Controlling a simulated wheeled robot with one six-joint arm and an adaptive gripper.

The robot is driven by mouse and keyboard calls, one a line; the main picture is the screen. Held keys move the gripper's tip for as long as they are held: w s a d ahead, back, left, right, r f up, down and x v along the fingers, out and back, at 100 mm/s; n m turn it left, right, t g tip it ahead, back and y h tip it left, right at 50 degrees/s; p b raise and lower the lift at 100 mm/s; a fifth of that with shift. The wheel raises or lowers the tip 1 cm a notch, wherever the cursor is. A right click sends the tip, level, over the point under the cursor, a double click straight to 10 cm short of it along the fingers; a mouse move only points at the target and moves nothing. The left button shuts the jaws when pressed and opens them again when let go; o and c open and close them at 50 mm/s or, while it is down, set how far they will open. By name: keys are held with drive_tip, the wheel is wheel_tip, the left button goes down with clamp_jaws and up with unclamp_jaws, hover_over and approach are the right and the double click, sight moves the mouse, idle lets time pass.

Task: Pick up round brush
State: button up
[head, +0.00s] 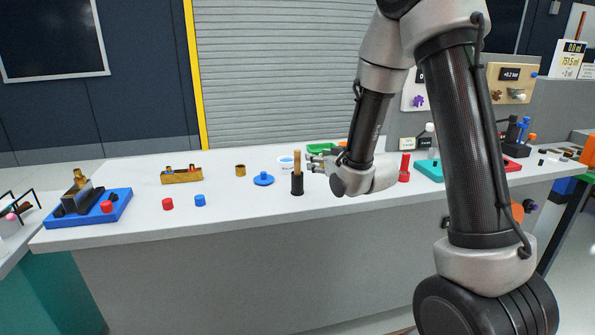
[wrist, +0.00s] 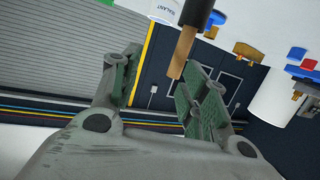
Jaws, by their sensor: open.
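The round brush (head: 297,159) stands upright on the white bench, its wooden handle up and its lower part a black cylinder. In the wrist view its wooden handle (wrist: 183,55) hangs down from the top, with the black part cut by the frame edge. My gripper (head: 314,162) is open and sits just right of the handle at about its height in the head view. In the wrist view my gripper (wrist: 163,64) has its green-padded fingers spread, with the handle tip close to the right finger. I cannot tell whether they touch.
A white sealant cup (head: 286,163) and a green tray (head: 321,148) are near the brush. A blue knobbed disc (head: 263,180) and a brass ring (head: 240,170) lie left. A red cylinder (head: 404,168) stands right. The bench front (head: 290,206) is clear.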

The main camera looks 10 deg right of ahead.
sight(299, 163)
drive_tip(key=w+a+f, duration=0.1)
drive_tip(key=w, duration=0.1)
drive_tip(key=w+a+f+t+y, duration=0.1)
drive_tip(key=w+a, duration=0.1)
drive_tip(key=w, duration=0.1)
drive_tip(key=w+a+f+t+y, duration=0.1)
drive_tip(key=w+a, duration=0.1)
drive_tip(key=w, duration=0.1)
drive_tip(key=shift+a+f, duration=0.1)
drive_tip(key=shift+f, duration=0.1)
drive_tip(key=c, duration=0.9)
